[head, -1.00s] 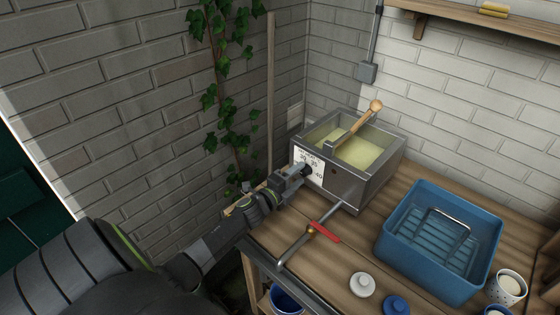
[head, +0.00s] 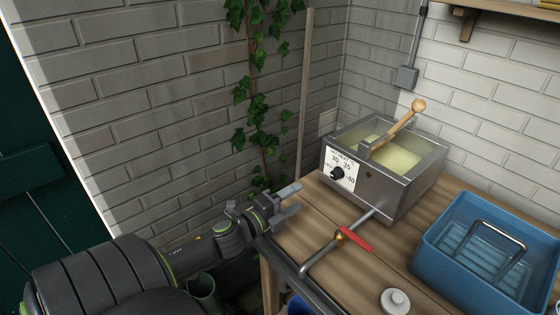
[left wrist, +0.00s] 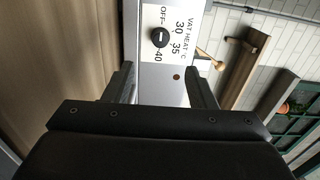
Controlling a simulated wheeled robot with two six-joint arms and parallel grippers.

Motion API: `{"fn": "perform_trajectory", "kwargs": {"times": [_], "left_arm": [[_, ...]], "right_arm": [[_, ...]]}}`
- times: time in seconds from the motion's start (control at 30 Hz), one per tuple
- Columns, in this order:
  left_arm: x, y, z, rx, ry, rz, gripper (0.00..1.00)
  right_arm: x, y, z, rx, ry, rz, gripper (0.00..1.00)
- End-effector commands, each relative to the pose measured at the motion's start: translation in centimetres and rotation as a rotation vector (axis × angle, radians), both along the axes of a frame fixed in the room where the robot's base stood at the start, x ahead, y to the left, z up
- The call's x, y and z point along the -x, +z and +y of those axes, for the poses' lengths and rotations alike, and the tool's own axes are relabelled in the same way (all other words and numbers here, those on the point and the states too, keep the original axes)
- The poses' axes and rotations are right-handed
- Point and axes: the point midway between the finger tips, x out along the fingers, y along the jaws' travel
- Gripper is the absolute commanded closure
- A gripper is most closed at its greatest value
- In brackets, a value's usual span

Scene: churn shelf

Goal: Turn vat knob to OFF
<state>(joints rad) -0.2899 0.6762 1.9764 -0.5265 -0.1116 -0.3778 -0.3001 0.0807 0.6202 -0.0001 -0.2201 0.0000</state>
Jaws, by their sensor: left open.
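The vat knob (head: 337,173) is a small black dial on the white heat label (head: 341,162) on the front of the metal vat (head: 388,194). In the left wrist view the knob (left wrist: 159,37) shows beside the marks OFF, 30, 35 and 40. I cannot tell for sure which mark it points to. My left gripper (head: 294,199) is open and empty, in front of the knob and apart from it, near the table's left edge. Its two fingers (left wrist: 160,87) stand wide apart in the left wrist view, with the knob beyond them. My right gripper is not in view.
A pipe with a red-handled valve (head: 355,238) runs out from the vat over the wooden table (head: 300,235). A wooden paddle (head: 402,122) leans in the vat. A blue tub (head: 455,265) and a white lidded weight (head: 395,300) stand to the right. Ivy climbs the wall behind.

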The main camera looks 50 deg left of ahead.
Motion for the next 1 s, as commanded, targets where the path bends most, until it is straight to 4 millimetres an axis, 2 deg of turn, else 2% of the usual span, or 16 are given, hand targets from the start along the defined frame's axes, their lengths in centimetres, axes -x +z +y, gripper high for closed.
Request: {"fn": "perform_trajectory", "kwargs": {"times": [0.03, 0.17, 0.5, 1.0], "left_arm": [[0.4, -0.7, 0.0, -0.004, -0.002, 0.0, 0.49], [1.3, -0.7, -0.2, -0.001, -0.005, -0.002, 0.49], [3.6, -0.2, 0.1, 0.0, -0.001, 0.001, 0.49], [4.1, 0.0, 0.1, 0.004, -0.002, -0.003, 0.49]], "right_arm": [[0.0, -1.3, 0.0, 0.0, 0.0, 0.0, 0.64], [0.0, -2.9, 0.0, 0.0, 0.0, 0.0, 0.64], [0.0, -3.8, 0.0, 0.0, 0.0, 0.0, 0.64], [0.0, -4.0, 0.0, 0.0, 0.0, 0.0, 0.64]]}}
